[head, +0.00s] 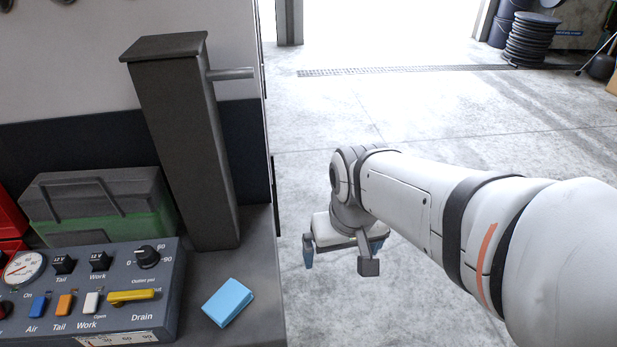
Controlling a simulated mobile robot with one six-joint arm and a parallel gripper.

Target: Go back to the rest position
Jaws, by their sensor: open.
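My arm reaches in from the right, and my gripper (340,262) hangs at its end over the bare concrete floor, right of the bench. Its fingers are spread apart and point downward. I see nothing between them. My gripper is apart from the bench and from everything on it.
The dark bench (262,285) carries a control panel (110,290), a light blue block (228,301), a tall dark post (185,140) with a side rod, and a green-and-grey case (98,207). Black stacked reels (533,40) stand far back right. The floor (330,110) is clear.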

